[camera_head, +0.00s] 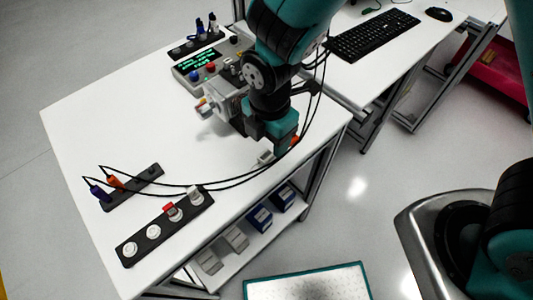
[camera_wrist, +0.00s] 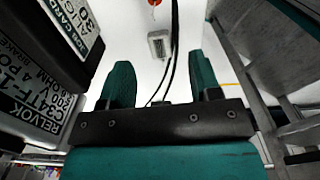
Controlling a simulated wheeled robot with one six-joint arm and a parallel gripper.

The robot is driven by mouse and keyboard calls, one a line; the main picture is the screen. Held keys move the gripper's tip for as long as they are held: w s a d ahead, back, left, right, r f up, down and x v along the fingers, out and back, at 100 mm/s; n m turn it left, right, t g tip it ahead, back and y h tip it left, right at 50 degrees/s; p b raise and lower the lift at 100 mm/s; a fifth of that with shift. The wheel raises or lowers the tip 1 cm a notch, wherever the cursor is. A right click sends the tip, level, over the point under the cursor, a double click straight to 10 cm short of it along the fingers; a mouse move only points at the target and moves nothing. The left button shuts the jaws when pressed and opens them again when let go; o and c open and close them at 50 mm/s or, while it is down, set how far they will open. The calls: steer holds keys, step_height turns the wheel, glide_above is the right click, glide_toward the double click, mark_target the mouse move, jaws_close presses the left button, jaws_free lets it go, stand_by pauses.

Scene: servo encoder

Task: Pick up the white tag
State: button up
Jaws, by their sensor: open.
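The white tag (camera_wrist: 159,43) lies on the white table beyond my fingertips in the wrist view, with a grey panel on its face. In the head view a small pale piece that looks like the tag (camera_head: 266,157) lies near the table's right edge, just below my gripper (camera_head: 280,138). The tag lies ahead of the gap, apart from both fingers.
A grey servo motor (camera_head: 226,100) with printed labels stands close left of my gripper. Black cables cross the table beside the tag to plugs (camera_head: 114,181). A control box (camera_head: 205,68) stands behind. A black strip with round sockets (camera_head: 153,231) lies at the front.

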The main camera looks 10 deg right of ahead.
mark_target(267, 154)
steer(key=f, duration=0.5)
steer(key=shift+a+p, duration=0.2)
steer(key=shift+p, duration=0.2)
steer(key=shift+r, duration=0.1)
steer(key=c, duration=1)
